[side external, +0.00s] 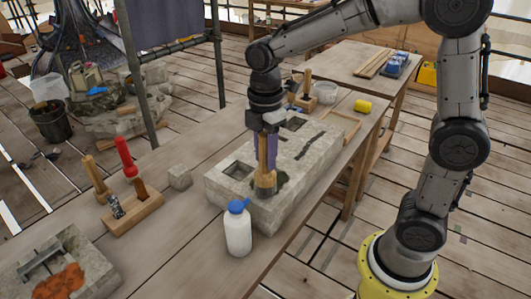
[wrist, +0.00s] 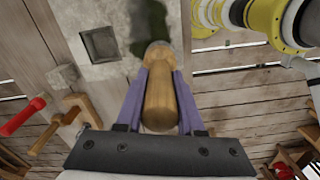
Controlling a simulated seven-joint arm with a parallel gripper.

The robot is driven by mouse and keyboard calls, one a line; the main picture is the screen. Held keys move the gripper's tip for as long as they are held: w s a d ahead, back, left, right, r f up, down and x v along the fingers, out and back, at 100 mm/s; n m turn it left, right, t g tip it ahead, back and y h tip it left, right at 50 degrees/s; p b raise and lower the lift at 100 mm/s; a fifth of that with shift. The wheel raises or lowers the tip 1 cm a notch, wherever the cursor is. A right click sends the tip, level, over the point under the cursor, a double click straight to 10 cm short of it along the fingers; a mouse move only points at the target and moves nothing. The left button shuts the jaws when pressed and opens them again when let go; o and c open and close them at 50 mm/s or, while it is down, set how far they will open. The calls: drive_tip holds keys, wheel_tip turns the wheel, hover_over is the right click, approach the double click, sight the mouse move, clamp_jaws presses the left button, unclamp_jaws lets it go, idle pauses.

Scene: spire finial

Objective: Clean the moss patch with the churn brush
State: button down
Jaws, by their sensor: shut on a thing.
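The churn brush has a pale wooden handle (wrist: 160,98) and shows as a tan, rounded body (side external: 265,182) in the side view. My gripper (side external: 267,160) is shut on it, with purple fingers on both sides of the handle in the wrist view (wrist: 160,75). The brush points down at the top of the grey stone block (side external: 222,188). The dark green moss patch (side external: 284,180) lies on the block right beside the brush's lower end. In the wrist view the moss (wrist: 148,22) shows just beyond the brush, partly hidden by it. I cannot tell whether the bristles touch the stone.
A white bottle with a blue cap (side external: 238,230) stands close in front of the block. A wooden rack (side external: 133,213) with a red-handled tool (side external: 126,155) and a small stone cube (side external: 180,177) are left. The block has a square recess (side external: 238,171) and a dark crack (side external: 311,146).

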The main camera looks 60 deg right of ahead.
drive_tip(key=shift+f, duration=0.7)
idle(0.4)
idle(0.3)
drive_tip(key=shift+d, duration=1.55)
drive_tip(key=shift+d, duration=0.15)
drive_tip(key=shift+d, duration=1.35)
drive_tip(key=shift+d, duration=0.1)
drive_tip(key=shift+d, duration=1.35)
drive_tip(key=shift+w, duration=0.15)
drive_tip(key=shift+w, duration=0.65)
